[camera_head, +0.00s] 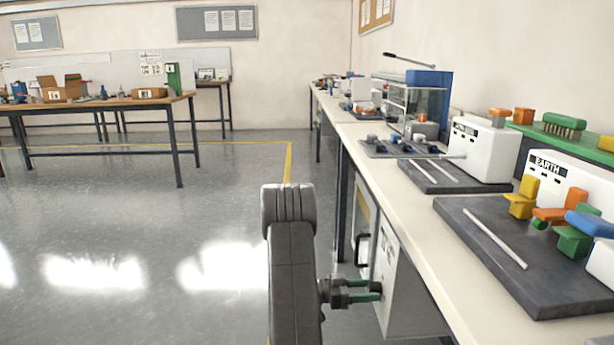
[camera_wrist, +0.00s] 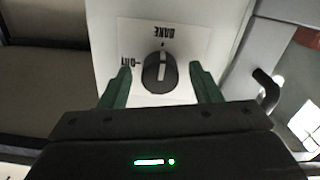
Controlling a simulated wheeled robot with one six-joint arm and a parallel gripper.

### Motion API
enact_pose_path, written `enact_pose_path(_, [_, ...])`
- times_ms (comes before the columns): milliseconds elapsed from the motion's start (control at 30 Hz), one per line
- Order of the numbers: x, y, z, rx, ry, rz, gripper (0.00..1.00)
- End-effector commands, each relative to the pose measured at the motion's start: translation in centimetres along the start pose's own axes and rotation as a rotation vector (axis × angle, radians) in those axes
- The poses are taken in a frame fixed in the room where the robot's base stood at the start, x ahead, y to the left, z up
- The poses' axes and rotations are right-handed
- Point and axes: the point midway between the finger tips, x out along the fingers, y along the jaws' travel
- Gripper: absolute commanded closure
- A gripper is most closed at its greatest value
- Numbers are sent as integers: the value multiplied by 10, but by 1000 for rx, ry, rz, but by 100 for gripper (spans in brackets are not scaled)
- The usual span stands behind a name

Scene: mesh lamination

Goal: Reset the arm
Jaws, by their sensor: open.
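My gripper (camera_head: 380,291) is at the lower middle of the head view, its green fingers pointing right beside the white cabinet under the bench. In the wrist view, my gripper (camera_wrist: 160,70) is open, with one green finger on each side of a dark round knob (camera_wrist: 158,82). I cannot tell whether the fingers touch it. The knob's white pointer line runs up and down, in line with the mark by the word BAKE. The labels appear upside down. The knob cannot be made out in the head view.
The white cabinet (camera_head: 396,270) has a dark handle beside it. Above, the long bench (camera_head: 385,205) carries dark trays, white boxes, colored blocks and a glass-sided machine (camera_head: 412,105). A wooden table (camera_head: 120,102) stands far left. The grey floor (camera_head: 130,240) to the left is clear.

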Motion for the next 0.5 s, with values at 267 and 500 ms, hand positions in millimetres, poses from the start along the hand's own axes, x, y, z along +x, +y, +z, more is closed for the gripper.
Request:
enact_pose_path(267, [-10,0,-1,8,1,-3,43])
enact_pose_path(500, [-50,0,-2,7,1,-5,43])
